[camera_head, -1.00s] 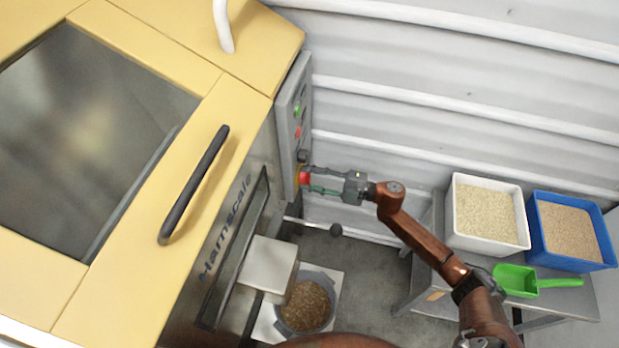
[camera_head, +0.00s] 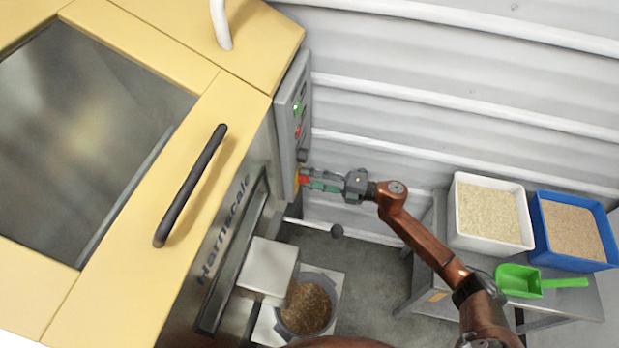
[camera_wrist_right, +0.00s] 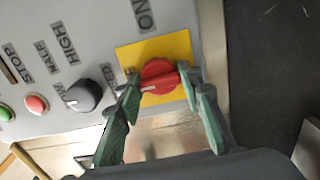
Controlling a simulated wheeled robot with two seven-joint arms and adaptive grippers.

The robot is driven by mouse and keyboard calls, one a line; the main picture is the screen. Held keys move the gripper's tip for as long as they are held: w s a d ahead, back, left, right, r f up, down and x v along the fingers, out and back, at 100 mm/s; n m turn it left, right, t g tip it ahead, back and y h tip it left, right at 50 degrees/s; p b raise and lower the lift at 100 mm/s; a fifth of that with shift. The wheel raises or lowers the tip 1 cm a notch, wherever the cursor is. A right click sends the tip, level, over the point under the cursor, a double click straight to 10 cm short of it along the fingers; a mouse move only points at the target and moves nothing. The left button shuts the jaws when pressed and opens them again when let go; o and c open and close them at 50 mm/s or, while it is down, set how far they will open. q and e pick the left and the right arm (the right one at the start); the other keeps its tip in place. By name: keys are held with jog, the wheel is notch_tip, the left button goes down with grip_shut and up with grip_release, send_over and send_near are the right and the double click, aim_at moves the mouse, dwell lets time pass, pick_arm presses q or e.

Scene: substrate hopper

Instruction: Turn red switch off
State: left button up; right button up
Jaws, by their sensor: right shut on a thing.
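The red switch (camera_wrist_right: 158,78) is a round red knob on a yellow square plate (camera_wrist_right: 130,54), on the machine's grey control panel (camera_wrist_right: 70,40). An "ON" label is beside the plate in the right wrist view. My right gripper (camera_wrist_right: 165,88) is shut on the red switch, with one finger on each side of it. In the head view the switch (camera_head: 303,179) shows only in part at the panel's lower end, with my right gripper (camera_head: 308,180) against it. My left gripper is not in view.
A black speed knob (camera_wrist_right: 82,95), a red stop button (camera_wrist_right: 36,104) and a green button (camera_wrist_right: 6,113) sit along the panel. A white bin (camera_head: 458,238), a blue bin (camera_head: 580,265) and a green scoop (camera_head: 520,281) stand on a grey table at right. A ribbed wall is behind.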

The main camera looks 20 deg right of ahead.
jog(key=o, duration=1.2)
jog(key=shift+c, duration=0.2)
jog(key=shift+d, duration=0.1)
jog(key=v, duration=0.7)
jog(key=shift+s, duration=0.15)
jog(key=shift+d, duration=0.15)
jog(key=shift+f, duration=0.1)
